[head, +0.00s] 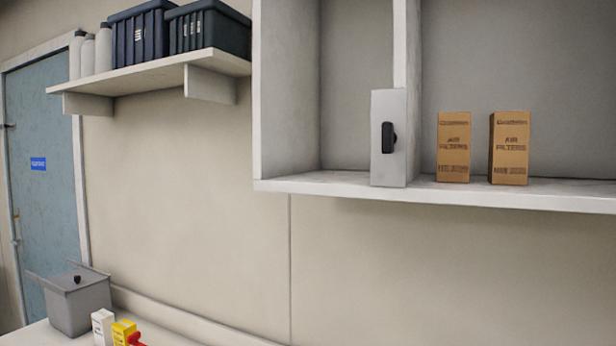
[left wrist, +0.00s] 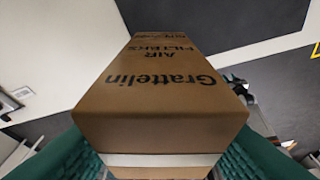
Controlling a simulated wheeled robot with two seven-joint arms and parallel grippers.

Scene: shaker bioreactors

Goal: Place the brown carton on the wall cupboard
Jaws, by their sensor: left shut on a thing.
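A brown carton (left wrist: 160,95) printed "Grattelin AIR FILTERS" fills the middle of the left wrist view. The green finger pads of my left gripper (left wrist: 160,158) lie on either side of it, shut on it. The white wall cupboard (head: 470,197) is open-fronted at the upper right of the head view. Two similar brown cartons, the left one (head: 454,148) and the right one (head: 509,148), stand upright on its floor, right of the divider. Neither of my grippers shows in the head view, and my right gripper is in no view.
A grey box with a black handle (head: 402,165) stands at the cupboard's divider. The cupboard floor is clear left of it and at the far right. A wall shelf (head: 150,78) holds dark crates and pale bottles. Below are a grey lidded tank (head: 78,305) and small boxes.

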